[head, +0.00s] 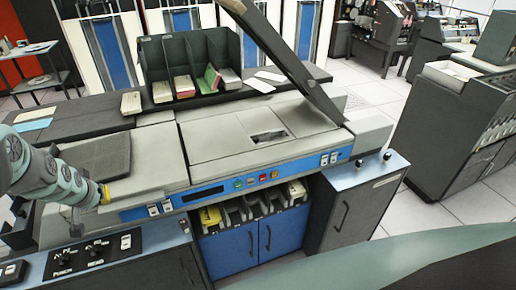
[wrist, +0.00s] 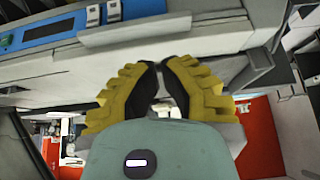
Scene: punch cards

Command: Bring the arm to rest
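My arm (head: 45,176) comes in from the left edge in the head view. My gripper (head: 104,194) is by the left front corner of the punch-card machine (head: 225,150); I cannot tell whether it touches the machine. In the wrist view my gripper (wrist: 161,66) shows two yellow fingers with black pads. Their tips are close together with only a narrow gap, and nothing is seen held between them. The machine's grey front edge (wrist: 200,42) lies just beyond the fingertips.
A tilted dark lid (head: 285,60) stands above the machine. A card rack (head: 195,65) with card stacks stands at its back. A switch panel (head: 115,248) lies below my gripper. Open floor (head: 455,215) shows to the right, before a grey cabinet (head: 450,130).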

